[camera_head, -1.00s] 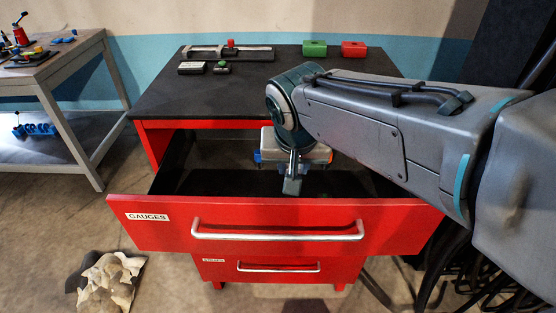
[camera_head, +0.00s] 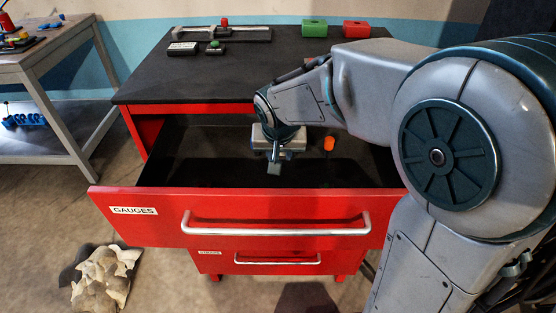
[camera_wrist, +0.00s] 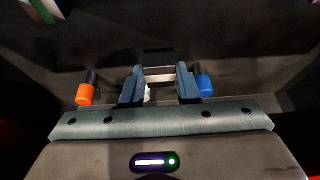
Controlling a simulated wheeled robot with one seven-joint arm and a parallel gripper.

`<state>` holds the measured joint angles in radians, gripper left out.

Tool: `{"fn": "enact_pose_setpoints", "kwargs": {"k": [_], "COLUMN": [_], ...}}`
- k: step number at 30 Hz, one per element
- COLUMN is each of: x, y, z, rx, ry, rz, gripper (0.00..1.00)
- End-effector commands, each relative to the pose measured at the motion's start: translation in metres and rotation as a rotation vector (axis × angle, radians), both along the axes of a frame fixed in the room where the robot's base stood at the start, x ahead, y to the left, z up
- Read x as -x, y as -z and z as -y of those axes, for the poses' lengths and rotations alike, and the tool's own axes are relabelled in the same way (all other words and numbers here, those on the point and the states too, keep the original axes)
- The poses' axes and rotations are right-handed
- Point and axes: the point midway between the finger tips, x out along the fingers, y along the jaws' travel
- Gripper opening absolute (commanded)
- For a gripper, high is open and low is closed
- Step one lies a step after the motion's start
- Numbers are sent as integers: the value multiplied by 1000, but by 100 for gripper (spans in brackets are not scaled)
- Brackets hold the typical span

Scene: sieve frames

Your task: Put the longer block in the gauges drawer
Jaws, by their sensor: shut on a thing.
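The gauges drawer (camera_head: 160,222) is red, labelled GAUGES, and pulled open below the black-topped cabinet. My gripper (camera_head: 273,162) reaches down into it. In the wrist view my gripper (camera_wrist: 160,88) is shut on a small block (camera_wrist: 158,76) with pale and brown bands, between dark blue fingers. The block's full length is hidden, and I cannot tell whether it touches the drawer floor. An orange-capped piece (camera_head: 329,143) with a dark stem is right of my gripper in the head view; it also shows in the wrist view (camera_wrist: 85,94), with a blue-capped piece (camera_wrist: 205,86) opposite.
The cabinet top (camera_head: 150,84) holds a grey rail-like piece (camera_head: 245,35) with a red knob, a white-labelled block (camera_head: 183,48), a green-knobbed piece (camera_head: 215,48), a green box (camera_head: 314,28) and a red box (camera_head: 356,29).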

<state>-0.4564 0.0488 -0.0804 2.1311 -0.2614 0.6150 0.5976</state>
Motion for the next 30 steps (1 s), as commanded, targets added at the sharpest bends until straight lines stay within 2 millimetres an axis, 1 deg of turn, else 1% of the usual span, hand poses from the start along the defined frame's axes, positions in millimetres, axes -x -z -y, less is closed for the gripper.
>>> {"fn": "enact_pose_setpoints", "kwargs": {"k": [3,6,8,13,16,25,29,30], "x": [-13,-18,-20,-19,-20,-20,-20,-19], "y": [7,11,14,39,49,52,56,55], "z": [-3,-4,-4,-4,-4,-4,-4,-4], "rx": [1,0,1,1,1,0,0,0], "ry": [0,0,0,0,0,1,1,1], "rz": [0,1,0,-3,-1,1,1,0], "gripper": [0,0,0,0,0,0,0,40]}}
